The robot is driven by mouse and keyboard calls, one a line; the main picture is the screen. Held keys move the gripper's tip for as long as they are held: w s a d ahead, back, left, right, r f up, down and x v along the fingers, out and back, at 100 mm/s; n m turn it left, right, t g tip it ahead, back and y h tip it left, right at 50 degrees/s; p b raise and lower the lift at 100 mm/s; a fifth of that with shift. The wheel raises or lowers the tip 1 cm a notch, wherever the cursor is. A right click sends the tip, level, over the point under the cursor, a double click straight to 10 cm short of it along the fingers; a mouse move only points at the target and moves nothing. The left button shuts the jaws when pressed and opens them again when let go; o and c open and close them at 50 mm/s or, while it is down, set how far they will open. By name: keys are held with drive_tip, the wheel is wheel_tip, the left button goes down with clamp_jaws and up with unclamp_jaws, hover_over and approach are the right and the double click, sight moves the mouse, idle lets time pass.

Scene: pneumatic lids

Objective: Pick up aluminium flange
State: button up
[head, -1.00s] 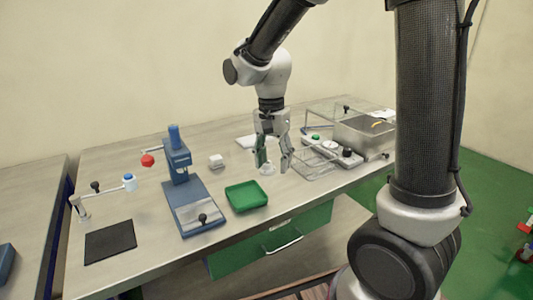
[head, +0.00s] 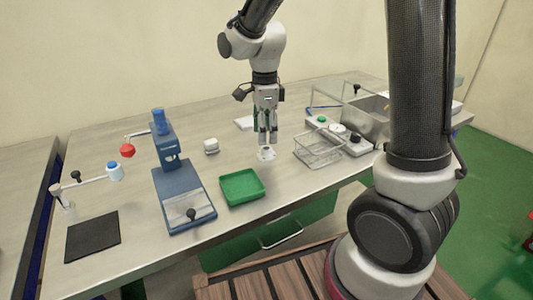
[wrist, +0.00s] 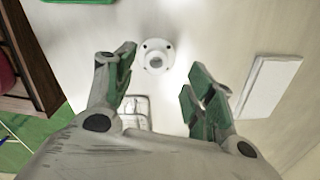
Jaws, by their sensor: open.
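The aluminium flange (head: 266,154) is a small pale round piece with a raised centre, lying on the workbench (head: 110,160). In the wrist view the flange (wrist: 156,57) shows its round plate with small holes and a central hub, ahead of the fingertips and a little left of the middle of the gap. My gripper (head: 266,140) points down just above the flange in the head view. In the wrist view my gripper (wrist: 158,75) has its green-padded fingers spread apart with nothing between them. The flange appears apart from the fingers.
A green tray (head: 242,188) and a blue press (head: 180,185) stand to the left. A wire basket (head: 318,150) and a control panel with knobs (head: 345,137) stand close on the right. A small white block (head: 211,146) lies left of the flange.

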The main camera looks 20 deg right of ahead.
sight(267, 148)
drive_tip(key=f, duration=0.5)
drive_tip(key=shift+s+d+f, duration=0.15)
drive_tip(key=shift+s+f, duration=0.1)
clamp_jaws()
